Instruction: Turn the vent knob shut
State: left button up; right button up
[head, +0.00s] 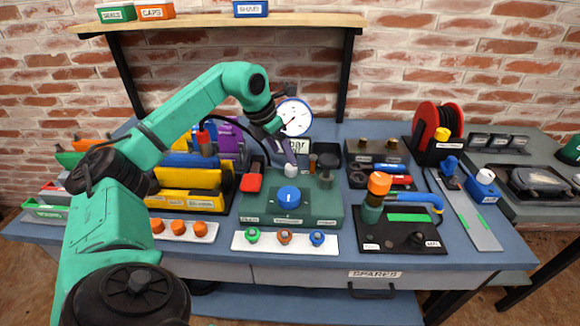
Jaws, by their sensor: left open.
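A green test block (265,208) sits on the blue bench. It carries a large blue knob (288,197) with a white mark on its top, a small white knob (291,170) behind it, and a black knob (326,184) to the right. The labels on the block's front are too small to read, so I cannot tell by name which one is the vent knob. My right gripper is not in view.
A round white gauge (295,117) stands behind the block, partly covered by my left arm. A red hose reel (434,125) is at the back right. A strip of coloured fittings (284,240) lies in front.

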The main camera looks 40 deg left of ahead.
aim_at(290, 166)
pick_arm(q)
jog(key=x, duration=0.6)
jog(key=shift+w+d+f, duration=0.1)
jog(key=shift+w+f, duration=0.1)
jog(key=shift+f, duration=0.1)
grip_shut()
